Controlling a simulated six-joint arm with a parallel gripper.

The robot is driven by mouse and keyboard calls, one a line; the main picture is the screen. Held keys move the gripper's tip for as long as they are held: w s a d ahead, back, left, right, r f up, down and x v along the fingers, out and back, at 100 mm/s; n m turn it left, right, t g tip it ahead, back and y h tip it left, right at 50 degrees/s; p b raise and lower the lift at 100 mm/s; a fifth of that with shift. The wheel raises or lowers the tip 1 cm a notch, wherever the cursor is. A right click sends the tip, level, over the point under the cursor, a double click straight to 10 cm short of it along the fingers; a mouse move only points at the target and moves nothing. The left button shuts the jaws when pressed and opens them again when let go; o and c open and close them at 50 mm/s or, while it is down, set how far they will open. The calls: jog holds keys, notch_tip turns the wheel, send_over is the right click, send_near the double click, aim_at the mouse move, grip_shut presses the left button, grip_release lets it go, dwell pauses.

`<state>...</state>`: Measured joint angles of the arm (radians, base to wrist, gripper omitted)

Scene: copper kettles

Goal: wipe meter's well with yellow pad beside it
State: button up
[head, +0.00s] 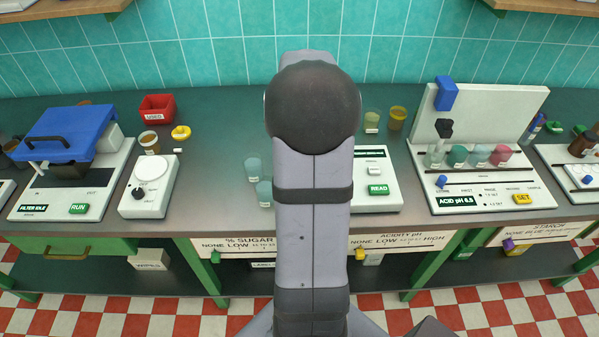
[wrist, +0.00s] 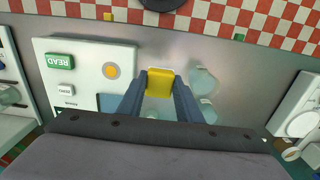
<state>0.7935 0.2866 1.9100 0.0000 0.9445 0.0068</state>
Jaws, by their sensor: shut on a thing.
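The meter (head: 375,182), a white box with a green READ button, is partly hidden behind my arm in the head view. In the wrist view the meter (wrist: 80,62) lies left of my gripper, and its round well (wrist: 111,70) shows orange inside a pale ring. My gripper (wrist: 160,74) is shut on the yellow pad (wrist: 160,84), which sits between the two fingertips, to the right of the well and apart from it. The head view hides my gripper and the pad behind the arm.
Two pale blue cups (wrist: 203,80) stand right of the pad in the wrist view. A pale item between the fingers, below the pad, is unclear. In the head view, yellowish cups (head: 397,118) stand behind the meter and an acid pH station (head: 470,180) stands right.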

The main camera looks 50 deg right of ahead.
jog(key=s+d+r+m+p, duration=0.2)
jog(key=s+d+r+p, duration=0.2)
jog(key=s+p, duration=0.4)
jog(key=d, duration=0.1)
jog(key=w+d+n+p, duration=0.1)
jog(key=d, duration=0.1)
jog(key=w+d+f+n+p, duration=0.1)
jog(key=shift+d, duration=0.4)
jog(key=shift+f, duration=0.15)
jog(key=shift+f+b, duration=2.15)
jog(key=shift+f, duration=0.25)
jog(key=shift+r, duration=0.1)
jog(key=shift+w+d+r+p, duration=0.2)
jog(key=shift+r+p, duration=0.45)
jog(key=shift+p, duration=0.25)
jog(key=shift+w+d+r+p, duration=0.2)
jog(key=shift+r+p, duration=0.45)
jog(key=shift+p, duration=0.25)
jog(key=shift+w+d+r+p, duration=0.2)
jog(key=shift+r+p, duration=0.45)
jog(key=shift+p, duration=0.25)
